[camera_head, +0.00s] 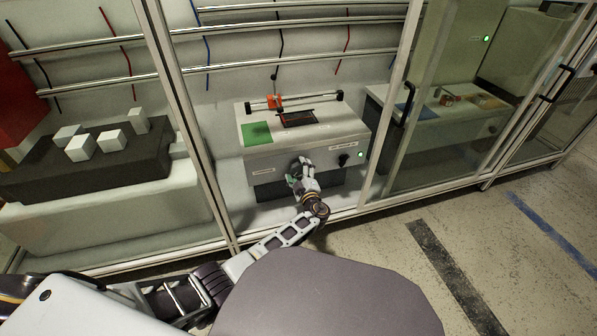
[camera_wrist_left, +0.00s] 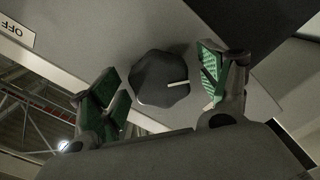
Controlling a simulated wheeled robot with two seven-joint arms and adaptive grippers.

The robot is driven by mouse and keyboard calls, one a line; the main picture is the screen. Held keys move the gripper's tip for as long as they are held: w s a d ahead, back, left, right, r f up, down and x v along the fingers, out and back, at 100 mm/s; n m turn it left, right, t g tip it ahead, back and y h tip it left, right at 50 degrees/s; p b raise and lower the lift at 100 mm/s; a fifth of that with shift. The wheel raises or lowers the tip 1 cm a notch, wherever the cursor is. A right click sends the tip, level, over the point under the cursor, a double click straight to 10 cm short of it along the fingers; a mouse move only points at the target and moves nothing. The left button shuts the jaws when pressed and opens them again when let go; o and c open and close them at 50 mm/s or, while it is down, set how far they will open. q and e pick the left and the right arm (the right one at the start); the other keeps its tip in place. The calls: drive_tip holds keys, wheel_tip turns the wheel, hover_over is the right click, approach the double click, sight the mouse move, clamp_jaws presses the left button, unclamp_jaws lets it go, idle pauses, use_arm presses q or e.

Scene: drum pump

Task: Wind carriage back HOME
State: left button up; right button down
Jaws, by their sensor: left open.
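The bench machine (camera_head: 262,155) stands in the middle bay in the head view. An orange carriage (camera_head: 275,102) sits toward the left part of the rail (camera_head: 318,98) on its top. My left gripper (camera_head: 300,178) is at the machine's front face, open. In the left wrist view a dark faceted knob (camera_wrist_left: 160,78) with a white pointer line lies between the spread green-padded fingers of my left gripper (camera_wrist_left: 158,86); I see gaps on both sides. An "OFF" label (camera_wrist_left: 17,31) appears upside down at upper left. My right gripper is not in view.
The machine's top carries a green patch (camera_head: 256,133) and a dark tray (camera_head: 297,118). Framed glass panels with a door handle (camera_head: 405,103) stand right. White blocks (camera_head: 80,147) lie left.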

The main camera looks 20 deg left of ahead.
use_arm(q)
drive_tip(key=shift+s, duration=0.1)
drive_tip(key=v, duration=0.7)
idle(0.4)
drive_tip(key=shift+s+d, duration=0.1)
drive_tip(key=shift+d, duration=0.05)
idle(0.3)
